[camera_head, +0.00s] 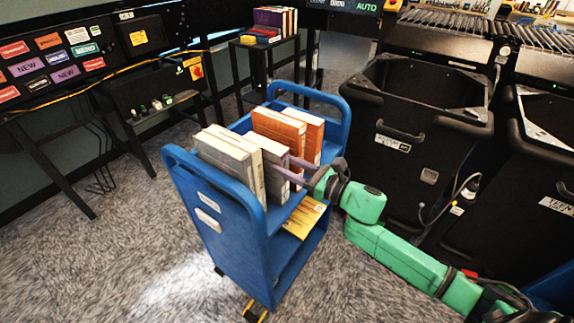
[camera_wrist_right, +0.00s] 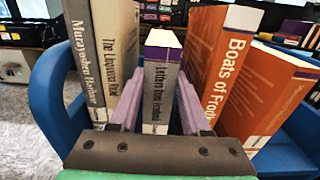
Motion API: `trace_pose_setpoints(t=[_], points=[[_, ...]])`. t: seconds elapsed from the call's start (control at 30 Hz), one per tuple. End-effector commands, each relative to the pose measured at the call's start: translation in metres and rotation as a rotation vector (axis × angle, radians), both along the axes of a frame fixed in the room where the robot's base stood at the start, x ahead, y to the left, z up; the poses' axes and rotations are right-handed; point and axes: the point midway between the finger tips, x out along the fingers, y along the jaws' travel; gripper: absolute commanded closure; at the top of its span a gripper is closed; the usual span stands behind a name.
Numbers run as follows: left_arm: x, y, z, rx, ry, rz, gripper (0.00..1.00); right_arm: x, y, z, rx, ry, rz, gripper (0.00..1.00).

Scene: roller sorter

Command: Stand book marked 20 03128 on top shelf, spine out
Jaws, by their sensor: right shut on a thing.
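My right gripper (camera_head: 286,168) reaches over the blue cart's top shelf (camera_head: 291,212) from the right. In the right wrist view its purple fingers (camera_wrist_right: 158,100) are shut on a grey book (camera_wrist_right: 160,88) titled "Letters from…", with a purple and white band at the top of its spine. The book stands upright, spine towards my gripper; it also shows in the head view (camera_head: 271,152). I cannot tell whether its bottom touches the shelf. The number 20 03128 is not readable on any book. My left gripper is not in view.
Grey books (camera_head: 226,160) stand on one side of the held book and orange books (camera_head: 280,132) on the other, close by. A yellow sheet (camera_head: 303,219) lies lower in the cart. Black bins (camera_head: 430,135) stand right; a small stand with books (camera_head: 268,50) is behind.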

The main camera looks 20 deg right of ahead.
Motion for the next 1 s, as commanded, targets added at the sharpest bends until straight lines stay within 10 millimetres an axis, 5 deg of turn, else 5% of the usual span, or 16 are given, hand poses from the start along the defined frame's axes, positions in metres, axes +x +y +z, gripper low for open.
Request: trace_pose_setpoints(t=[0.03, 0.1, 0.57, 1.0], points=[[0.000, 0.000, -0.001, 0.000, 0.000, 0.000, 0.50, 0.000, 0.000, -0.001, 0.000, 0.000, 0.000, 0.42], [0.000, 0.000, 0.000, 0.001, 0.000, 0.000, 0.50, 0.000, 0.000, 0.000, 0.000, 0.000, 0.000, 0.23], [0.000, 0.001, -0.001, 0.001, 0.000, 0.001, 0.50, -0.007, -0.006, 0.000, 0.000, 0.003, -0.001, 0.23], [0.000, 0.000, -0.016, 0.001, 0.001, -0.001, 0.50, -0.070, -0.058, -0.001, -0.002, 0.005, -0.001, 0.23]])
